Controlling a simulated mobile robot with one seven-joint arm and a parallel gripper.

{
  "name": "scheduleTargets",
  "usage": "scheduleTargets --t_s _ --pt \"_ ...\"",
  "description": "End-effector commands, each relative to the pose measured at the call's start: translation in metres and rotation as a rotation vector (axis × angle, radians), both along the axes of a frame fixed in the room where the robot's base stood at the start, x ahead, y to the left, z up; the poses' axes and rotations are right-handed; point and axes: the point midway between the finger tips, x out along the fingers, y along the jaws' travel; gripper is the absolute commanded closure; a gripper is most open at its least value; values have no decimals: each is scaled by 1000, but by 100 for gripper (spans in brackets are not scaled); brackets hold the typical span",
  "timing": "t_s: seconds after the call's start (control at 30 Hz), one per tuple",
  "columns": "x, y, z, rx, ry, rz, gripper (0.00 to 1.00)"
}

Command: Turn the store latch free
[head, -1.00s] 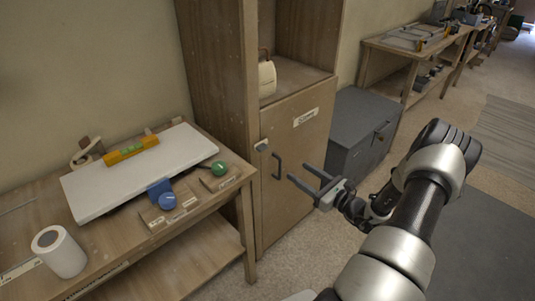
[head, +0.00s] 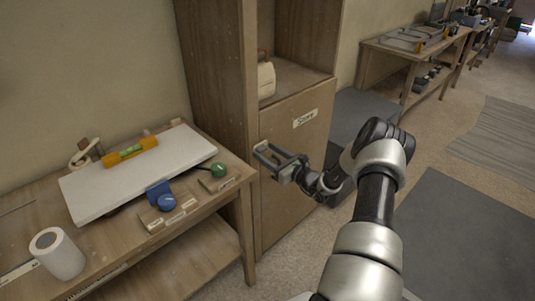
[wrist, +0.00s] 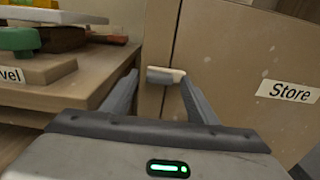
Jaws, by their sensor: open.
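The store latch (wrist: 160,76) shows in the wrist view as a small grey and white piece, lying roughly level at the seam between the cabinet post and the door. The brown cabinet door (head: 300,205) carries a "Store" label and looks closed. In the wrist view the open fingers (wrist: 158,80) stand to either side of the latch, with nothing clamped. I cannot tell whether they touch it.
A wooden bench (head: 215,210) stands left of the cabinet, with a white board (head: 130,180), a level, blue and green knobs and a white roll (head: 58,255). A grey chest (head: 360,115) stands right of the cabinet. Open floor lies at the right.

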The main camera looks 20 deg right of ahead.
Motion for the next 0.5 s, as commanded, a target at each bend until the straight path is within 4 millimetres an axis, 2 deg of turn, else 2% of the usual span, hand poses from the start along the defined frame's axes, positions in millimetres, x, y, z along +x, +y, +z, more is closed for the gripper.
scheduleTargets --t_s 0.27,0.5 --pt "1 1 0 0 0 1 49" --pt "1 1 0 0 0 1 88"
